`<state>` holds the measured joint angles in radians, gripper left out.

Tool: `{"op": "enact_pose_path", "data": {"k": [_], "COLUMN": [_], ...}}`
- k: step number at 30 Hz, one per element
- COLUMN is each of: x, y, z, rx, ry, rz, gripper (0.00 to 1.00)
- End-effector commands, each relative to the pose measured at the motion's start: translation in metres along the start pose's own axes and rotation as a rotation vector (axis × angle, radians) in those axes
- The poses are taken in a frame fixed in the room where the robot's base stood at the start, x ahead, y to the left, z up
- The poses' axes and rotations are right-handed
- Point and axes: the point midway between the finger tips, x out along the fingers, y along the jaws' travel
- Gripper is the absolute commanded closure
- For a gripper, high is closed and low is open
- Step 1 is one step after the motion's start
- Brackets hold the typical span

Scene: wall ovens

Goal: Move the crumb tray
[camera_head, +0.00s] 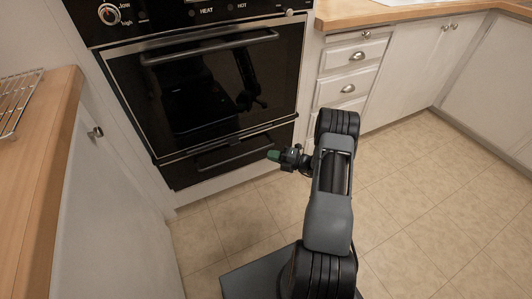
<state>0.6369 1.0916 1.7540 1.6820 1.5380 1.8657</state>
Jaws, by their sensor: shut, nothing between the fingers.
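A black wall oven (205,90) stands in front of me with its glass door shut. Below the door is a low black drawer-like panel (190,172) with a bar handle. It looks closed. No part is plainly marked as the crumb tray, so I cannot tell whether this panel is it. My gripper (274,155), with green fingertips, is shut and empty. It points left in front of the right part of the low panel. I cannot tell whether it touches the panel.
A wooden counter (45,170) with a wire rack (18,98) is at the left. White drawers (342,88) and cabinets (420,65) stand at the right. The tiled floor (430,210) is clear at the right.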

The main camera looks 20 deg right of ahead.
Motion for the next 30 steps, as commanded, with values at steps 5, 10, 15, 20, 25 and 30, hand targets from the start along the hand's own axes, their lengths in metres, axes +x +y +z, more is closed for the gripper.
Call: {"op": "enact_pose_path", "data": {"k": [5, 10, 15, 20, 25, 30], "x": [-0.002, -0.002, 0.006, 0.030, 0.042, 0.023], "y": [0.000, 0.000, 0.013, 0.055, 0.110, 0.148], "z": [-0.001, -0.001, -0.009, -0.047, -0.120, -0.186], "rx": [0.000, 0.000, -0.076, -0.390, -0.970, -1.598], "ry": [0.002, 0.002, 0.058, 0.288, 0.711, 1.188], "rz": [0.000, 0.000, -0.024, -0.103, -0.153, -0.075], "gripper": [1.00, 0.98, 0.82, 0.67, 0.58, 0.58]}}
